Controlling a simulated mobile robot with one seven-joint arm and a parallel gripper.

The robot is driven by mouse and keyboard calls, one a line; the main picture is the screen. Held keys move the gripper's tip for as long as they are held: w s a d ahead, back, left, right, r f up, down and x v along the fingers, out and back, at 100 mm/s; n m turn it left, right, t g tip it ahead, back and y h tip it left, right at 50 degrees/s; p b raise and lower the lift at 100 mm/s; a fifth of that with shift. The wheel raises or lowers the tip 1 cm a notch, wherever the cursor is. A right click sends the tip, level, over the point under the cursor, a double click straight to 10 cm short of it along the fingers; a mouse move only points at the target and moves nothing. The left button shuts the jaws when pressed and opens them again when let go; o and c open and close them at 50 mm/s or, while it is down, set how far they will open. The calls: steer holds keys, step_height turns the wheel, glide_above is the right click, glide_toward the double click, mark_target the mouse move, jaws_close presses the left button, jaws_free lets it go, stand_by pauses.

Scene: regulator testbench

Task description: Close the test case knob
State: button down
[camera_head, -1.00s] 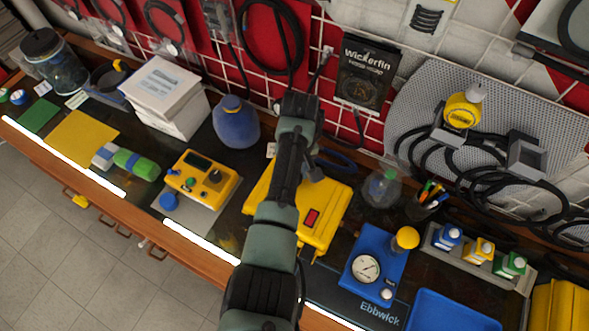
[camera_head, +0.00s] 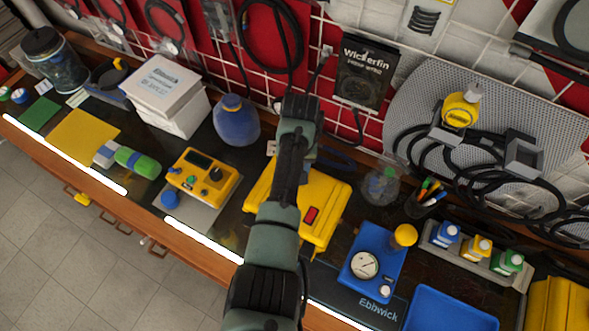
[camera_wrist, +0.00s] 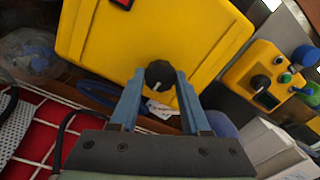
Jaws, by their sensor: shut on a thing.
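The yellow test case (camera_head: 326,204) lies shut on the bench, partly hidden behind my arm in the head view. It also fills the upper part of the wrist view (camera_wrist: 190,35). A black round knob (camera_wrist: 159,75) shows at the near edge of the case in the wrist view. My gripper (camera_wrist: 160,82) has its two blue fingers on either side of this knob, shut on it. In the head view my arm hides the knob and the fingers.
A yellow meter box (camera_head: 203,175) stands left of the case and a blue gauge unit (camera_head: 372,263) right of it. A blue bottle (camera_head: 236,122) stands behind. A wire grid with hanging cables (camera_head: 272,45) rises at the back.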

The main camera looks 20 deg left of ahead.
steer(key=shift+c, duration=1.8)
jaws_free()
step_height(320, 180, up, 13)
steer(key=shift+d+b, duration=0.25)
steer(key=shift+b, duration=0.05)
